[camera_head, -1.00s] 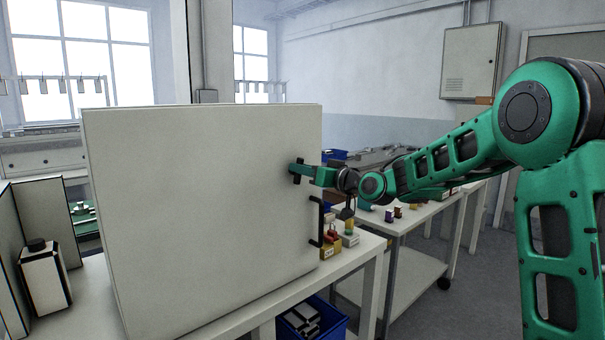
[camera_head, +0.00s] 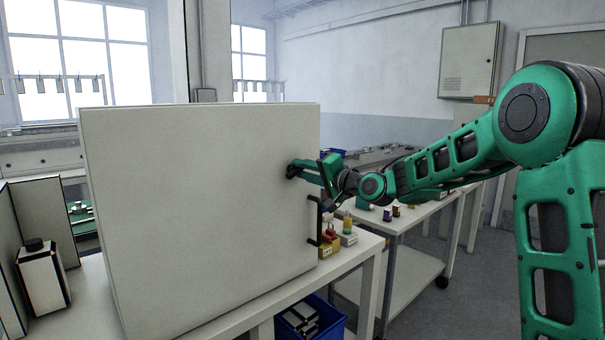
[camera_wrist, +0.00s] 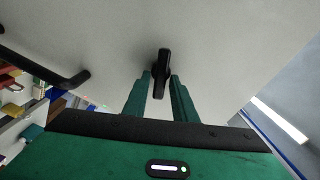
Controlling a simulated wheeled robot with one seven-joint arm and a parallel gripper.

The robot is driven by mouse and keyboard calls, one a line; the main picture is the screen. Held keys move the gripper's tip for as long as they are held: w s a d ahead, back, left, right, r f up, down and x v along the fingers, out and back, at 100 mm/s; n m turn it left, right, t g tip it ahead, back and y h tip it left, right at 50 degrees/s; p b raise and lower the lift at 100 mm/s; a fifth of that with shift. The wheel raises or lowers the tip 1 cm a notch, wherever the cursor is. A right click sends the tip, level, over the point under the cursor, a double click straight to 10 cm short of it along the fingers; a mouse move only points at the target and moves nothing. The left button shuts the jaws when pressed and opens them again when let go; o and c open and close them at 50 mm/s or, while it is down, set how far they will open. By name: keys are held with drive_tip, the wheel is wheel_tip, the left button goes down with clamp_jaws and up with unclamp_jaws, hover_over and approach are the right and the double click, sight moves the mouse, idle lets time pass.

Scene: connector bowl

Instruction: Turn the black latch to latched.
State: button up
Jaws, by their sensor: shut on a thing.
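The black latch (camera_head: 290,172) is on the front face of the large pale grey cabinet (camera_head: 200,210), near its right edge. In the wrist view the latch (camera_wrist: 162,66) is a short bar, slightly tilted, standing out from the pale panel. My green gripper (camera_wrist: 160,92) has one finger on each side of the latch's near end and is shut on it. In the head view my gripper (camera_head: 300,168) reaches in from the right, and its fingers partly hide the latch.
A black bar handle (camera_head: 316,220) is fixed below the latch at the cabinet's right edge; it shows at left in the wrist view (camera_wrist: 50,72). The cabinet stands on a white table (camera_head: 352,262). Small coloured items and a blue bin (camera_head: 312,318) are nearby.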

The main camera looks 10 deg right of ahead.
drive_tip(key=shift+w+d+f+m, duration=0.1)
drive_tip(key=shift+d+m, duration=0.05)
drive_tip(key=shift+m, duration=0.65)
drive_tip(key=shift+w+d+f+m, duration=0.1)
drive_tip(key=shift+d+f+m, duration=0.05)
drive_tip(key=shift+m, duration=0.65)
drive_tip(key=shift+d+f+m, duration=0.1)
drive_tip(key=shift+d+m, duration=0.05)
drive_tip(key=shift+m, duration=0.65)
drive_tip(key=o, duration=0.8)
drive_tip(key=shift+f, duration=0.1)
drive_tip(key=v, duration=1)
drive_tip(key=shift+s, duration=0.3)
